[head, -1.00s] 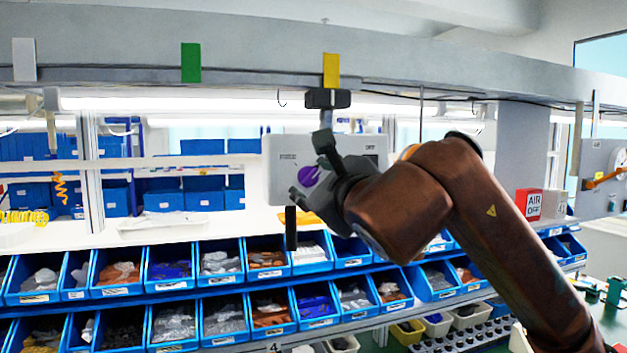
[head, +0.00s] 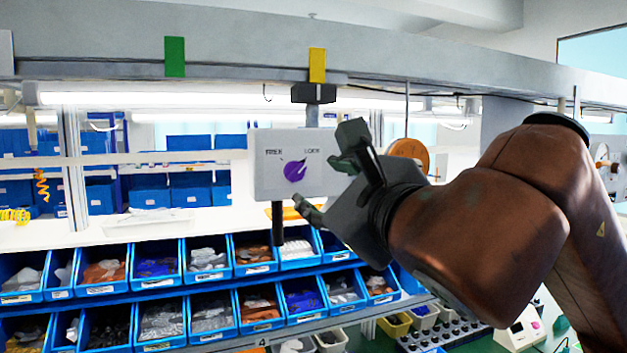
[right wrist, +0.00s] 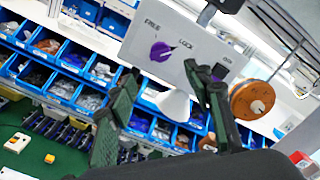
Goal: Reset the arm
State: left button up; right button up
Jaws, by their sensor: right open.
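The rotary switch is a white box (head: 262,181) hung under the beam, with a purple knob (head: 294,171) on its face between two printed labels. The knob's pointer aims up and right. In the right wrist view, the purple knob (right wrist: 161,50) sits left of the word LOCK and below FREE. My right gripper (head: 327,184) is open and empty, to the right of the knob and apart from it. Its two dark fingers spread toward the box in the right wrist view (right wrist: 160,98). My left gripper is not in view.
Rows of blue bins (head: 208,261) with bagged parts stand below the switch. A dark bar (head: 278,223) hangs under the box. An orange reel (head: 408,152) is behind my right arm. A grey beam (head: 240,62) with coloured tags crosses above.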

jog(key=shift+s+d, duration=0.15)
jog(key=shift+s, duration=0.2)
